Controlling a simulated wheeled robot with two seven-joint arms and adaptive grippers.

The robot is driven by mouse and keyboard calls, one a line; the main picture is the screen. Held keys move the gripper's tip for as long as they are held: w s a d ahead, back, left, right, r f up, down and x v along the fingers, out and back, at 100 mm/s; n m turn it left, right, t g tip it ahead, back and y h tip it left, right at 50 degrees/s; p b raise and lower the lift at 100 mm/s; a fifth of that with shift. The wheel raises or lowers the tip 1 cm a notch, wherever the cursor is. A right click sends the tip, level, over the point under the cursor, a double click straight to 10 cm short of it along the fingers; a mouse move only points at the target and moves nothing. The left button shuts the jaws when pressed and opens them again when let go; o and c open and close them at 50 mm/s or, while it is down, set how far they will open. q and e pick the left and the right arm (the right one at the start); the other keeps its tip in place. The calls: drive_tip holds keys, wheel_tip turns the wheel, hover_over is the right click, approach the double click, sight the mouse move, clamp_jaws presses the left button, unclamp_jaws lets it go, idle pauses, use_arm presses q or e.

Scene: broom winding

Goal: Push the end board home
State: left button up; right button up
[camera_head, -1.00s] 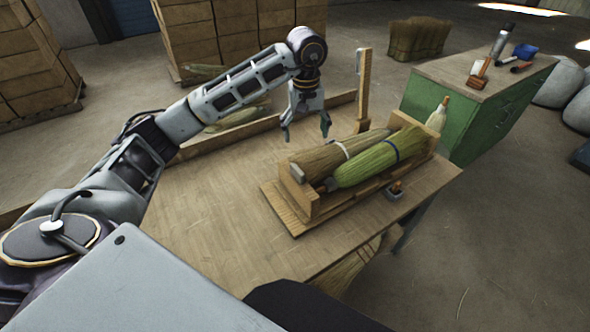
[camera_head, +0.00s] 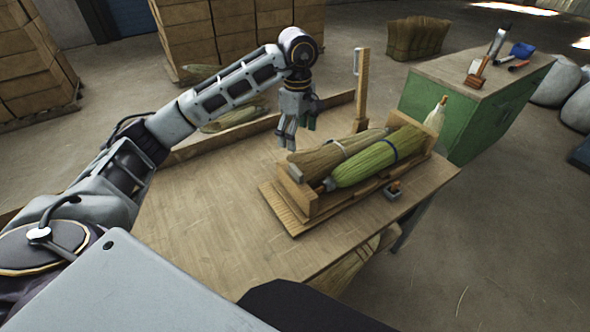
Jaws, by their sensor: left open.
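A wooden cradle (camera_head: 286,216) stands on the workbench with two broom heads lying side by side in it. The rear broom head (camera_head: 330,159) is brown with a pale band. The front one (camera_head: 362,167) is green with a dark blue band. The near end board (camera_head: 294,190) stands upright at the cradle's left end, by the broom necks. Whether it touches them I cannot tell. My left gripper (camera_head: 297,142) is open and empty, pointing down above the bench, behind and above that end board and apart from it. My right gripper is out of view.
A wooden post (camera_head: 361,90) rises behind the cradle at the bench's rear ledge (camera_head: 232,131). The bench top (camera_head: 215,211) left of the cradle is clear. A green cabinet (camera_head: 474,112) with tools stands at right.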

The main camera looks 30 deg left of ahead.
sight(296, 169)
use_arm(q)
drive_tip(key=n, duration=1.3)
drive_tip(key=shift+s, duration=0.3)
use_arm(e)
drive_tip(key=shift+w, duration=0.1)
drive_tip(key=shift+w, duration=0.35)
use_arm(q)
drive_tip(key=shift+f, duration=0.15)
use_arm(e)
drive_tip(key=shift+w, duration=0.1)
use_arm(q)
wheel_tip(296, 169, down, 11)
drive_tip(key=shift+f+p, duration=0.1)
drive_tip(key=shift+p, duration=0.4)
drive_tip(key=shift+f, duration=1.15)
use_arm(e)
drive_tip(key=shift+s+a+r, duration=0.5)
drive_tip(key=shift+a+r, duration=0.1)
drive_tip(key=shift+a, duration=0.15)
